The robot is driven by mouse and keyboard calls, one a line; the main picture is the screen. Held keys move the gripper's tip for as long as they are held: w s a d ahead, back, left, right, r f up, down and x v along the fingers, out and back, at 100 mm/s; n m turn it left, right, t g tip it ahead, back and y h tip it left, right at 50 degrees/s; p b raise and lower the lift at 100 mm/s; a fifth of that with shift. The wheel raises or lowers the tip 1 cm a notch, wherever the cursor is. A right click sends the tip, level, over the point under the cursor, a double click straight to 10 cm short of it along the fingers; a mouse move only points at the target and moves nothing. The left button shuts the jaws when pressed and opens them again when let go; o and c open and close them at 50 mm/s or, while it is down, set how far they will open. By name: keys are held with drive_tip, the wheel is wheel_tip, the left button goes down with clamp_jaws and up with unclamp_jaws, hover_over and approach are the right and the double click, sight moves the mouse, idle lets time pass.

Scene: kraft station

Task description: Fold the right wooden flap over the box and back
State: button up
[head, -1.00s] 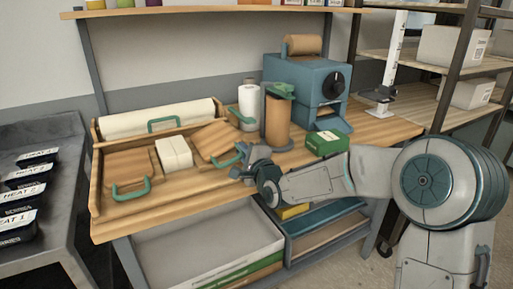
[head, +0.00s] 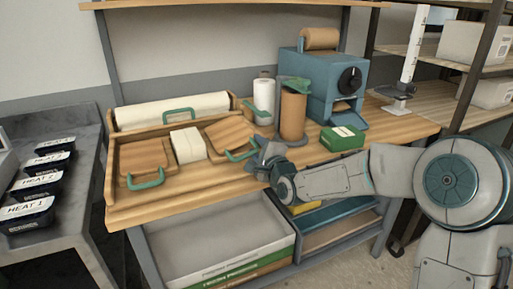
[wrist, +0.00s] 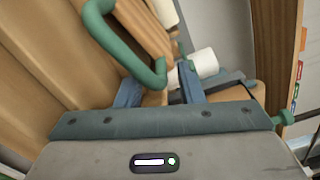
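The right wooden flap (head: 231,132) lies tilted to the right of the white box (head: 187,145), not over it. Its green handle (head: 241,156) is on its near right edge. The left wooden flap (head: 142,157) lies to the left of the box. My gripper (head: 262,158) is just right of the right flap's handle. In the wrist view, my gripper (wrist: 160,93) has its two blue fingers apart. The lower end of a green handle (wrist: 135,52) shows between or just beyond the fingertips. I cannot tell whether they touch it.
A wooden tray edge (head: 112,180) frames the flaps. A white roll (head: 172,110) lies behind them. Right of them stand a white roll upright (head: 263,97), a brown roll (head: 292,117), a blue machine (head: 335,85) and a green box (head: 342,138). Black trays (head: 40,185) are at the left.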

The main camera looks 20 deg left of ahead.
drive_tip(key=p+v, duration=0.1)
drive_tip(key=v, duration=1.3)
drive_tip(key=shift+c, duration=0.3)
